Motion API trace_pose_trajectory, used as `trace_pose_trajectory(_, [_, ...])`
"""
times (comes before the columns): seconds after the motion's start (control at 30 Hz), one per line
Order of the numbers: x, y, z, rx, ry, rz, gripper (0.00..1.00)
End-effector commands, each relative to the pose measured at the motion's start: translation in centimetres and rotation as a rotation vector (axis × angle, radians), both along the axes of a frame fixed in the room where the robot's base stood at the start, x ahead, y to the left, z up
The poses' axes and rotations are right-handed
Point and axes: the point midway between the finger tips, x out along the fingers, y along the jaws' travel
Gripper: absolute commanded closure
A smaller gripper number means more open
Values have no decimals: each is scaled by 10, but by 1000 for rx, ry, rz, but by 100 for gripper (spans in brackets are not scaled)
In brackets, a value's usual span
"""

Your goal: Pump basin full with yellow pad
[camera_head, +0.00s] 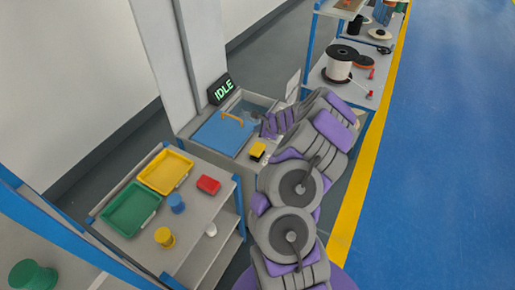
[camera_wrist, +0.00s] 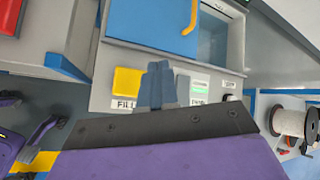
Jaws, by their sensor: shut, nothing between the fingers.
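The yellow pad (camera_head: 257,149) sits on the front of the grey basin unit. In the wrist view the yellow pad (camera_wrist: 126,81) stands above a label that reads FILL. My gripper (camera_wrist: 160,82) is shut and empty; its fingers appear just right of the pad, and I cannot tell how far in front of the panel they are. In the head view my gripper (camera_head: 268,126) is by the right side of the basin. The basin (camera_wrist: 214,40) is partly covered by a blue lid (camera_head: 222,133) with an orange handle. A black sign (camera_head: 221,89) reads IDLE in green.
A green indicator (camera_wrist: 201,85) and a dark knob are right of my fingers. A shelf at left holds a green tray (camera_head: 131,210), a yellow tray (camera_head: 166,171), a red block (camera_head: 208,185) and spools. A white cable spool (camera_head: 340,64) stands behind. The blue floor is clear.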

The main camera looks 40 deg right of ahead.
Motion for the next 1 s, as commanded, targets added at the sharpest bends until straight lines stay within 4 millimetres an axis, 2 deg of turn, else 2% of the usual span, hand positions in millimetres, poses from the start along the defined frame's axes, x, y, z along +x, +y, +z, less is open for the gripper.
trace_pose_trajectory(0.37, [0,0,-8,0,0,2,100])
trace_pose_trajectory(1.0, [1,0,-82,0,0,2,100])
